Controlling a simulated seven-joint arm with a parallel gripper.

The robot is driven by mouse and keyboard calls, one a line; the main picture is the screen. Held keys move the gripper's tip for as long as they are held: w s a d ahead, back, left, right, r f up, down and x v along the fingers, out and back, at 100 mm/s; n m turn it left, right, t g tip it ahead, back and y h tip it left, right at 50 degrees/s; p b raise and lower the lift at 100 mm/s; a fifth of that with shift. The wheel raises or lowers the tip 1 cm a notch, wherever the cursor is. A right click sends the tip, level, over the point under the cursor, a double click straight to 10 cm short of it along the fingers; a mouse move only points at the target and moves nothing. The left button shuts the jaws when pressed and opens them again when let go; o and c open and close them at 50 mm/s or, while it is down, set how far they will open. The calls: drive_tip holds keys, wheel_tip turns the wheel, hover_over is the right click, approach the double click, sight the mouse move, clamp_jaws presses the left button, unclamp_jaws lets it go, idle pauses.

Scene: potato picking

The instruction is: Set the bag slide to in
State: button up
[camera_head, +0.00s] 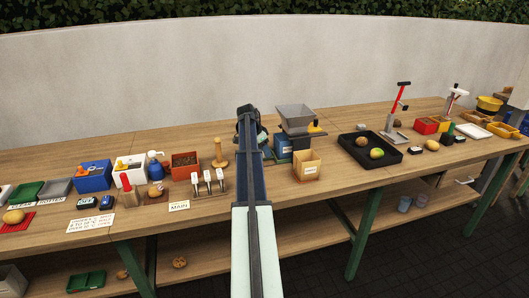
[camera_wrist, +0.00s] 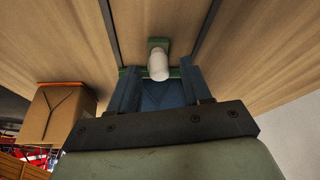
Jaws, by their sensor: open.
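The grey-hopper machine (camera_head: 295,118) stands on the bench just right of my arm, with blue parts low on its side partly behind the arm. I cannot clearly make out a part marked as the bag slide. In the wrist view, a white rounded knob (camera_wrist: 158,66) on a small green mount (camera_wrist: 158,43) shows ahead of the jaws, in line with the gap. My gripper (camera_wrist: 160,84) is open, and nothing is visibly clamped in it. In the head view, my gripper's fingertips are hidden behind the arm and wrist.
A tan open box (camera_head: 306,165) stands in front of the machine; a similar orange-rimmed box (camera_wrist: 62,112) shows in the wrist view. A black tray (camera_head: 369,149) with round produce lies to the right.

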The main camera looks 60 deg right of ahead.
drive_tip(key=shift+s+d+f, duration=0.1)
drive_tip(key=shift+d+f, duration=0.1)
drive_tip(key=shift+f, duration=0.4)
clamp_jaws()
idle(0.4)
